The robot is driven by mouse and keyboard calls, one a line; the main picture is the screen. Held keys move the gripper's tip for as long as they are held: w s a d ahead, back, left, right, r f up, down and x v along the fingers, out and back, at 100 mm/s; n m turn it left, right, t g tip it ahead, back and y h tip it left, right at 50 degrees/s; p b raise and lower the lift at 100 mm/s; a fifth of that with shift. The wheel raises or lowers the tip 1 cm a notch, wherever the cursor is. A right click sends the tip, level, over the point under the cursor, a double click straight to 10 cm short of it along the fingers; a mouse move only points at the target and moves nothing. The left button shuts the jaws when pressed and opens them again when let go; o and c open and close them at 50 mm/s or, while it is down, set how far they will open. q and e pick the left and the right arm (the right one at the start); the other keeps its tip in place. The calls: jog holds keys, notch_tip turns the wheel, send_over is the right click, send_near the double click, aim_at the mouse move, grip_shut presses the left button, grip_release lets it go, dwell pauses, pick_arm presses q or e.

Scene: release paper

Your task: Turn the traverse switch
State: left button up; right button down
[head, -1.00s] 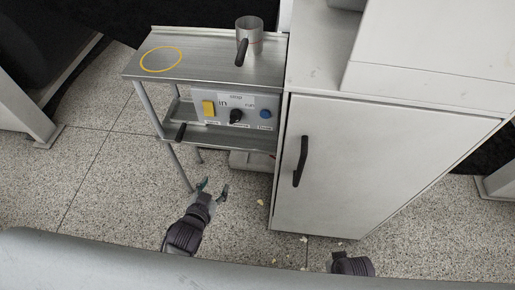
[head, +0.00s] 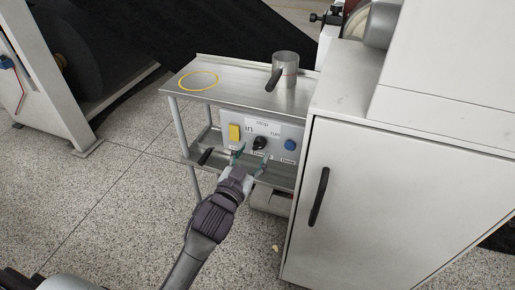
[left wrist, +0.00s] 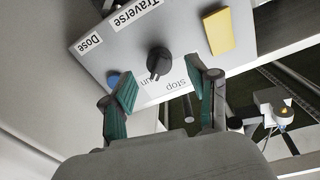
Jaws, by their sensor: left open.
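The traverse switch is a black rotary knob (head: 260,142) on a grey control panel (head: 272,128) under the steel shelf. In the left wrist view the knob (left wrist: 158,62) sits beside the "Traverse" label, with "stop" and "run" lettering on its other side. Its grip points roughly toward that lettering; the exact setting is hard to tell. My left gripper (head: 251,158) is in front of the panel, just below the knob in the head view. Its teal fingers are open, one toward each side of the knob, and empty (left wrist: 163,88). My right gripper is out of view.
A yellow switch (head: 234,132) and a blue button (head: 290,145) flank the knob. A metal cup (head: 285,68) with a dark handle stands on the shelf top (head: 235,82). A white cabinet (head: 400,205) closes off the right; floor is free at left.

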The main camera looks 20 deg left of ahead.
aim_at(257, 148)
pick_arm(q)
jog(key=shift+w+d, duration=0.15)
jog(key=shift+w, duration=1.6)
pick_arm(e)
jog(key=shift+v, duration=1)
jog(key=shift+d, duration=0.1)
pick_arm(q)
grip_shut()
jog(key=n+p, duration=0.4)
jog(key=shift+r+n, duration=0.2)
jog(key=shift+n, duration=0.1)
jog(key=n+p, duration=0.1)
jog(key=n, duration=0.1)
jog(key=n+p, duration=0.2)
jog(key=shift+f+n, duration=0.2)
jog(key=shift+n, duration=0.2)
jog(key=shift+f+n, duration=0.1)
jog(key=shift+n, duration=0.3)
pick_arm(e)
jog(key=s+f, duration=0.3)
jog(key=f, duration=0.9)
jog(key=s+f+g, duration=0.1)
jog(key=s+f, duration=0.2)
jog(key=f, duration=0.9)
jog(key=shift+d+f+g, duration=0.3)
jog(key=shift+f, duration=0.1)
